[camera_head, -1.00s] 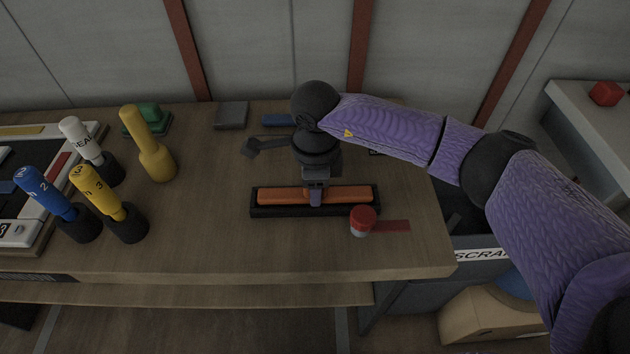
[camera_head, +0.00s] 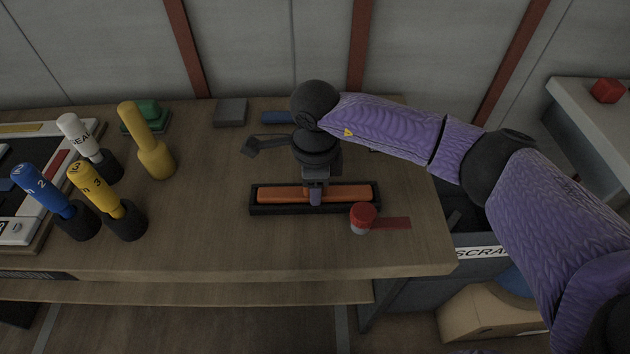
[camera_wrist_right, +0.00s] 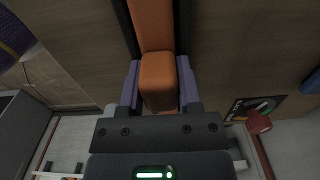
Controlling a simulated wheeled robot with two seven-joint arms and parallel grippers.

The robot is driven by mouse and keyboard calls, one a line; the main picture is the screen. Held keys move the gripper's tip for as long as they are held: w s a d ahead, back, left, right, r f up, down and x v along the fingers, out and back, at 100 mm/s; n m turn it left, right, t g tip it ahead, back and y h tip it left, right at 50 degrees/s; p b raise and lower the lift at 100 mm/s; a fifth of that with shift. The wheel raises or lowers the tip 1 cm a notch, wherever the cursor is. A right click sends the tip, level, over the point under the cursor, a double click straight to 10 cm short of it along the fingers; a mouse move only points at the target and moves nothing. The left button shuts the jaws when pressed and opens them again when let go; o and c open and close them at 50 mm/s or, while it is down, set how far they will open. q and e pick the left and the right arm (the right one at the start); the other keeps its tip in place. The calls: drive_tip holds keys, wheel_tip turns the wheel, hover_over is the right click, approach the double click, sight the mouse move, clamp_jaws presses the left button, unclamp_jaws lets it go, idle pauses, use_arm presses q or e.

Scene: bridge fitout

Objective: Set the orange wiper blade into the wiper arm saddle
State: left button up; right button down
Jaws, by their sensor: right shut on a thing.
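The orange wiper blade (camera_head: 345,193) lies level along a long black tray-like holder (camera_head: 282,211) near the front right of the bench. My right gripper (camera_head: 315,198) points down over its middle and is shut on it. In the right wrist view the blade (camera_wrist_right: 153,25) runs between the two purple-grey fingers (camera_wrist_right: 158,90), with dark holder walls on both sides. Whether the blade rests on the holder's floor is hidden. A dark bracket-like part (camera_head: 262,147) shows left of my wrist; I cannot tell whether it is the wiper arm saddle. My left gripper is out of view.
Blue (camera_head: 43,190), yellow (camera_head: 97,190) and white (camera_head: 78,136) handles and a yellow bottle-shaped tool (camera_head: 148,145) stand left. The bench between is clear.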

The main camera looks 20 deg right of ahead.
drive_tip(key=shift+f, duration=0.2)
drive_tip(key=shift+c, duration=1.1)
unclamp_jaws()
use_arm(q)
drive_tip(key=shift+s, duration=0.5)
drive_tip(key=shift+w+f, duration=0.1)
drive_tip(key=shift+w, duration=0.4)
use_arm(e)
wheel_tip(320, 180, up, 10)
drive_tip(key=p, duration=0.2)
drive_tip(key=shift+f+p, duration=0.25)
drive_tip(key=shift+p, duration=0.1)
drive_tip(key=shift+r, duration=0.3)
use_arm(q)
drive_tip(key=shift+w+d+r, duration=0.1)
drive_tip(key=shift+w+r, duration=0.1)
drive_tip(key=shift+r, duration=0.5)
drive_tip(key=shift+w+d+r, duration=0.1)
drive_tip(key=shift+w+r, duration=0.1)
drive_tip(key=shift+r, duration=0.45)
